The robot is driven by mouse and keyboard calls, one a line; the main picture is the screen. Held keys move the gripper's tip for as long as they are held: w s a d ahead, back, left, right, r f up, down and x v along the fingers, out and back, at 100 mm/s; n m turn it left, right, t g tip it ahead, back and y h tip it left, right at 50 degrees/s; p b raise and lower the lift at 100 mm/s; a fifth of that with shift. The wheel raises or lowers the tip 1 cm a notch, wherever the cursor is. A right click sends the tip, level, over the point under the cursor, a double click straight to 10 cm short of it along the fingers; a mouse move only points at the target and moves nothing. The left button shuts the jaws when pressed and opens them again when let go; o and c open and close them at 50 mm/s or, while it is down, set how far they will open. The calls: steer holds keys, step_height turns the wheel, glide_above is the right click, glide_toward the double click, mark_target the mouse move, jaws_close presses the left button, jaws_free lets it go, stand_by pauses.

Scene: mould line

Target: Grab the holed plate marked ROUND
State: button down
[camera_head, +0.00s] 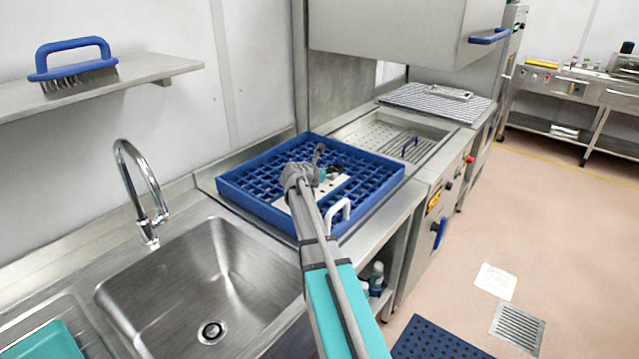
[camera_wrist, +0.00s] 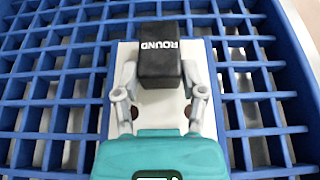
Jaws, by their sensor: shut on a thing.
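The holed plate marked ROUND shows in the wrist view as a pale flat plate (camera_wrist: 158,117) with a black block (camera_wrist: 157,66) on it that reads ROUND. Two dark holes show in the plate, one by each finger. My gripper (camera_wrist: 160,82) is shut on the black block, one finger at each side. The plate appears to be in the blue grid rack (camera_wrist: 250,100); I cannot tell if it is lifted. In the head view, my gripper (camera_head: 322,174) is over the rack (camera_head: 262,212) and my arm hides part of the pale plate (camera_head: 340,184).
A sink (camera_head: 205,285) with a curved tap (camera_head: 140,185) is left of the rack. A perforated steel basin (camera_head: 385,140) lies behind it, under a raised hood (camera_head: 400,35). A shelf (camera_head: 120,85) holds a blue brush (camera_head: 72,62).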

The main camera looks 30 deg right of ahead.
steer(key=shift+r, duration=0.15)
step_height(320, 180, up, 2)
steer(key=shift+r+p, duration=0.1)
steer(key=shift+p, duration=1.15)
steer(key=s+d+r+p, duration=0.8)
steer(key=d+r+p, duration=0.2)
steer(key=d, duration=0.1)
steer(key=shift+s+r, duration=0.25)
steer(key=shift+s, duration=0.05)
